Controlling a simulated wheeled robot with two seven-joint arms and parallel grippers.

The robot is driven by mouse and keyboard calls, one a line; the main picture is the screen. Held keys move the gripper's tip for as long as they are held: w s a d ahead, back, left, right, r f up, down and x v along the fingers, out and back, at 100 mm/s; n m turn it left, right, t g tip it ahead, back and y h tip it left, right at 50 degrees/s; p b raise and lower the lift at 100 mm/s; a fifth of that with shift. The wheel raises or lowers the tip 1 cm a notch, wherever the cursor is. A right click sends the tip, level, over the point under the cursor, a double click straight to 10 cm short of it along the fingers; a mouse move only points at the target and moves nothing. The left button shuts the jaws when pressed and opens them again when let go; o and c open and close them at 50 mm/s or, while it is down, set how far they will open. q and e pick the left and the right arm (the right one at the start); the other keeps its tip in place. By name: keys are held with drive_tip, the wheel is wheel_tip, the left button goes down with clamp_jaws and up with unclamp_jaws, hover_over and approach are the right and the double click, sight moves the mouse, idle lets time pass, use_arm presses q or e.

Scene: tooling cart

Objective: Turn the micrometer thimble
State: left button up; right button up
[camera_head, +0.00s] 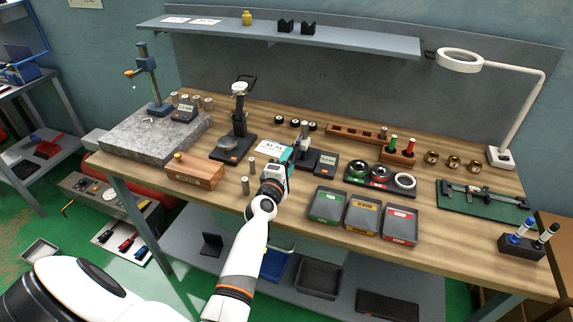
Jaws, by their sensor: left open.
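My left gripper (285,157) reaches in from the front with its white arm and is open. Its fingers point away over the middle of the wooden bench. A small dark instrument with a grey display, which looks like the micrometer on its stand (326,161), is just beyond and to the right of the fingertips. The gripper covers part of that spot, so the thimble is not clear and I cannot tell whether the fingers touch it. My right gripper is not in view.
A dark gauge stand (238,135) and a wooden block (195,171) are left of the gripper. A small metal cylinder (245,186) stands close by. Labelled trays (328,204) are to the right. A granite plate (140,138) fills the bench's left end; a ring lamp (460,61) overhangs the right.

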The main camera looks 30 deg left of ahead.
use_arm(q)
drive_tip(key=b+v, duration=0.1)
drive_tip(key=v, duration=1.1)
idle(1.1)
